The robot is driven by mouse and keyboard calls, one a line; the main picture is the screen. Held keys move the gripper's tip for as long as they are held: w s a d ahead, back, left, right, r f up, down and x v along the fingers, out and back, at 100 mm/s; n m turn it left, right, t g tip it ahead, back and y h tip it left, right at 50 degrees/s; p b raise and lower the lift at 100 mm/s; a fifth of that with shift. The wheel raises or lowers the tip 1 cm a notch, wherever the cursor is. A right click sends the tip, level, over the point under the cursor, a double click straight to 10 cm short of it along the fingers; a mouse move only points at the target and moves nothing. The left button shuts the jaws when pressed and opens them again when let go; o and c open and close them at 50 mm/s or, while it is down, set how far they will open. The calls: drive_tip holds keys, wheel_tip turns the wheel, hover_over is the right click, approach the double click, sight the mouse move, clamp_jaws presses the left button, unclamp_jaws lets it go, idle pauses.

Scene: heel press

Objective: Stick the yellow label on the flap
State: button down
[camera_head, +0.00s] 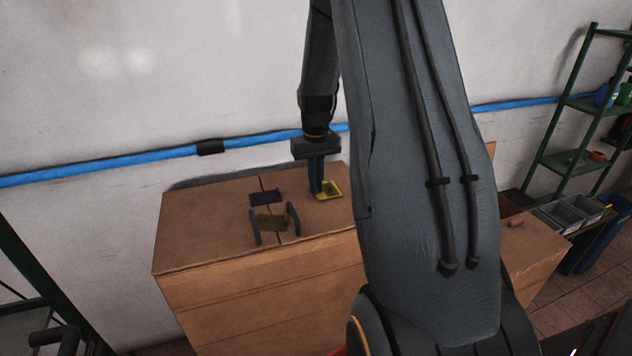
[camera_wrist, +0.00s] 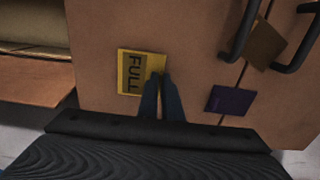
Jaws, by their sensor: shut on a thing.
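The yellow label (camera_head: 329,189) has a dark panel. In the wrist view the label (camera_wrist: 128,84) reads "FULL". It is by the top of the large brown cardboard box, right of the box's centre seam in the head view; I cannot tell whether it touches the surface. My gripper (camera_head: 316,192) points down with its fingers close together, shut on the label's edge. In the wrist view the fingertips (camera_wrist: 161,78) overlap the label's edge. The box-top flap (camera_head: 228,222) is bare brown card left of the seam; another flap surface (camera_wrist: 200,35) lies around the label.
Two dark curved handles (camera_head: 254,229) (camera_head: 293,219) flank a brown patch (camera_head: 271,223) near the front edge. A wall with a blue pipe (camera_head: 110,167) stands behind the box. A green shelf (camera_head: 570,130) stands at right.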

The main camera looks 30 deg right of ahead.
drive_tip(key=shift+s+f, duration=0.1)
drive_tip(key=shift+f, duration=0.35)
idle(1.5)
drive_tip(key=c, duration=1.9)
unclamp_jaws()
drive_tip(key=shift+o, duration=0.2)
drive_tip(key=o, duration=0.4)
drive_tip(key=shift+r, duration=0.1)
drive_tip(key=shift+r+p, duration=2.3)
drive_tip(key=shift+r, duration=1.2)
